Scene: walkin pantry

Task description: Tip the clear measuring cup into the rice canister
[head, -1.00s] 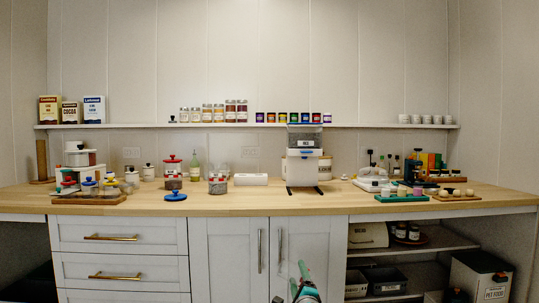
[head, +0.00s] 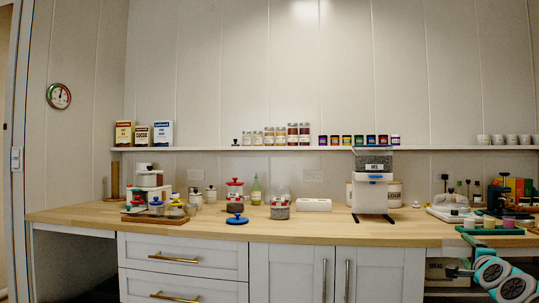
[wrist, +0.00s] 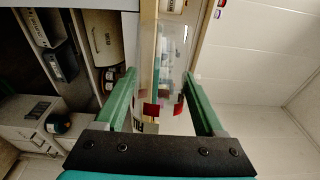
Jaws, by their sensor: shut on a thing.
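My gripper (wrist: 160,84) is shut on the clear measuring cup (wrist: 168,60), which stands between its two green fingers in the wrist view. The cup is see-through with red marks near its lower end; I cannot tell what it holds. In the head view my arm is at the lower right, in front of the counter. An open clear canister (head: 279,211) with a white label stands mid-counter, well left of my gripper. A dispenser (head: 374,180) with a dark-filled clear top and a label stands between the canister and my arm.
The wooden counter (head: 330,229) has free room along its front edge. A red-lidded jar (head: 235,192) and a white block (head: 314,205) stand near the canister. A shelf (head: 230,149) runs above.

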